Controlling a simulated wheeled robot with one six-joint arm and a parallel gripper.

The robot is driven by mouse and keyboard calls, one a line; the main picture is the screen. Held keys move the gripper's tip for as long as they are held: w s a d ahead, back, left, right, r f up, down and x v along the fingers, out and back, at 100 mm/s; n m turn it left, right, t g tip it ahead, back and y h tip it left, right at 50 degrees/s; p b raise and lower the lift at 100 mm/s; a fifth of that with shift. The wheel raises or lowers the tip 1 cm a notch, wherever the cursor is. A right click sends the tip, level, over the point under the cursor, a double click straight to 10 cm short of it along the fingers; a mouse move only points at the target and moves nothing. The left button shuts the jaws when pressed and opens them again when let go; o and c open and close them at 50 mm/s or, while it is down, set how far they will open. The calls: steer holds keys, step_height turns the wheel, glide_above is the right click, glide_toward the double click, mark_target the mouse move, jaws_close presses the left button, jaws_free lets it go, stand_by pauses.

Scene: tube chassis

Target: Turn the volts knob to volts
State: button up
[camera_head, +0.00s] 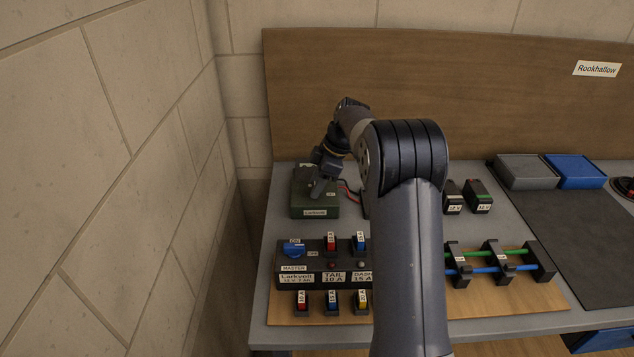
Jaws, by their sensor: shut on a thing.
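A dark green meter box (303,206) with a white label stands at the back left of the grey bench. My gripper (316,192) reaches down onto the top of this box, with my arm coming from the lower right. Its jaws are shut on the volts knob, which they hide, so the knob's setting cannot be read. Red and dark leads run from the box's right side and pass behind my arm.
In front is a fuse panel (318,254) with a blue master knob (293,250) and several coloured fuses. Two dark blocks (478,196) and a rack of green and blue tubes (497,262) stand right of my arm. A wooden board (520,110) closes the back; a stone wall is left.

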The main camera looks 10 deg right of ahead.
stand_by(0.3)
steer(key=o, duration=1)
steer(key=v, duration=1)
steer(key=shift+d+r, duration=0.1)
steer(key=shift+r, duration=0.3)
steer(key=x, duration=1.1)
steer(key=shift+d, duration=0.1)
steer(key=shift+r, duration=0.15)
